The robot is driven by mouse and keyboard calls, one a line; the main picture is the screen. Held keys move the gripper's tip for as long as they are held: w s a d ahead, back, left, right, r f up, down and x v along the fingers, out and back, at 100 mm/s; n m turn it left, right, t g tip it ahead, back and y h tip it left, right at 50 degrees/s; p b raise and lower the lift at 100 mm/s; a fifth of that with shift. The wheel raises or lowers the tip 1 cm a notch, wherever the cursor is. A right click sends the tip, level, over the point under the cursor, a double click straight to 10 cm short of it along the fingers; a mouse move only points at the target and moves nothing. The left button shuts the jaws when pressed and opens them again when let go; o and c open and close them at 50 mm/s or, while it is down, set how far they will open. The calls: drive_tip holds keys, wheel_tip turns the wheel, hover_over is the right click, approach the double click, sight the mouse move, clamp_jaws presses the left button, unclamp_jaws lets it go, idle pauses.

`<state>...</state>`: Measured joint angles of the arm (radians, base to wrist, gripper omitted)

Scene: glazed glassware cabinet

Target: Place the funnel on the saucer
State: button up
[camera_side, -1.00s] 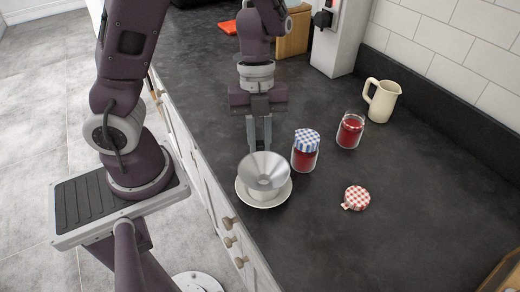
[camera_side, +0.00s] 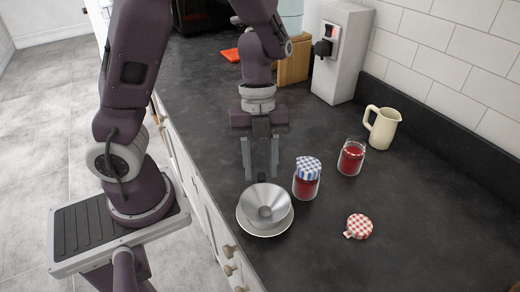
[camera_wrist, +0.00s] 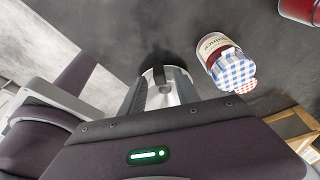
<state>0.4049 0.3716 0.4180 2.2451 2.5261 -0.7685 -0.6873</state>
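The grey metal funnel (camera_side: 265,200) rests on the white saucer (camera_side: 265,234), its wide mouth facing up and seeming to lean toward the side camera. Its spout is hidden. My gripper (camera_side: 261,177) is open and empty just behind the funnel, fingers pointing down and apart from each other. In the wrist view, part of the funnel (camera_wrist: 161,97) shows between the fingers, mostly covered by my gripper's body. Any contact between a finger and the funnel cannot be told.
A jam jar with a blue checked lid (camera_side: 307,180) stands close right of the funnel. Beyond are an open red jar (camera_side: 351,158) and a cream jug (camera_side: 382,127). A red checked lid (camera_side: 359,227) lies at right. The counter's front edge is close left of the saucer.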

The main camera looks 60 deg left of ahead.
drive_tip(key=v, duration=0.9)
drive_tip(key=w+d+r+n+t+h, duration=0.35)
drive_tip(key=w+d+r+t, duration=0.25)
drive_tip(key=w+r+t, duration=0.25)
drive_tip(key=w+a+r+n+t+y, duration=0.2)
drive_tip(key=a+r+n+t+y, duration=0.5)
drive_tip(key=n, duration=0.3)
drive_tip(key=s+a+f+n+g+y, duration=0.25)
drive_tip(key=s+a+n+g, duration=0.2)
drive_tip(key=s+n, duration=0.4)
drive_tip(key=s+d+f+g+h, duration=0.1)
drive_tip(key=s+d+f+g, duration=0.1)
drive_tip(key=s+d, duration=0.2)
drive_tip(key=s+d+f+g+h, duration=0.2)
drive_tip(key=s+d+f, duration=0.1)
drive_tip(key=s, duration=0.5)
drive_tip(key=shift+s+d+f+n, duration=0.2)
drive_tip(key=shift+d+f+n, duration=0.1)
drive_tip(key=shift+d, duration=0.3)
